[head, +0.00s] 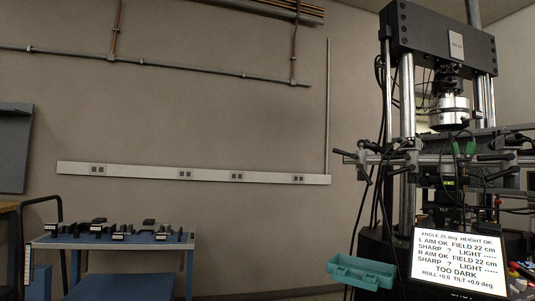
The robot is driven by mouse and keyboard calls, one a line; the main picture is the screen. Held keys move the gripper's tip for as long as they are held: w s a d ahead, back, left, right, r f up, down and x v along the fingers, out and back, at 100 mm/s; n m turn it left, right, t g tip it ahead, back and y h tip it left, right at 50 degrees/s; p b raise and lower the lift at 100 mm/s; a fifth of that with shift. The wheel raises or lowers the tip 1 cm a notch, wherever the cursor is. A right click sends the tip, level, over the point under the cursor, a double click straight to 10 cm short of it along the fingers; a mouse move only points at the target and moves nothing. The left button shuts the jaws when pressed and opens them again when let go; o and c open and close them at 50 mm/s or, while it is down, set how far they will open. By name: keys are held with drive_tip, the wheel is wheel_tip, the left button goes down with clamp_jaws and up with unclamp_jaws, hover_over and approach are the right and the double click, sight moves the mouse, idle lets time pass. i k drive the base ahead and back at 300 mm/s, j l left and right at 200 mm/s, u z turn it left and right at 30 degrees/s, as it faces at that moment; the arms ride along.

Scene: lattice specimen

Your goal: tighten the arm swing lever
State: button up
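The testing machine (440,25) stands at the right, a tall dark frame with bright columns. Horizontal bars with clamps cross its middle. Several dark clamp levers show there, one sticking out at the left (345,153) and others at the right, one of them a dark lever (497,175). I cannot tell which of them is the arm swing lever, nor whether it is tight. A lit screen (458,262) in front of the machine reads "ANGLE 25 deg HEIGHT OK", "L AIM OK", "R AIM OK" and "TOO DARK". My gripper is not in view.
A blue cart (120,240) with several dark items on top stands at the lower left. A teal open tray (361,271) sits beside the machine's base. Dark cables (383,110) hang along its left column. The space between cart and machine looks clear.

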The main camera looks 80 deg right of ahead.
sight(353, 156)
drive_tip(key=i+l+z, duration=0.1)
drive_tip(key=i+z, duration=0.2)
drive_tip(key=z, duration=0.15)
drive_tip(key=i+z, duration=0.45)
drive_tip(key=i+j+z, duration=0.1)
drive_tip(key=z, duration=0.35)
drive_tip(key=i+j, duration=0.05)
drive_tip(key=i, duration=0.05)
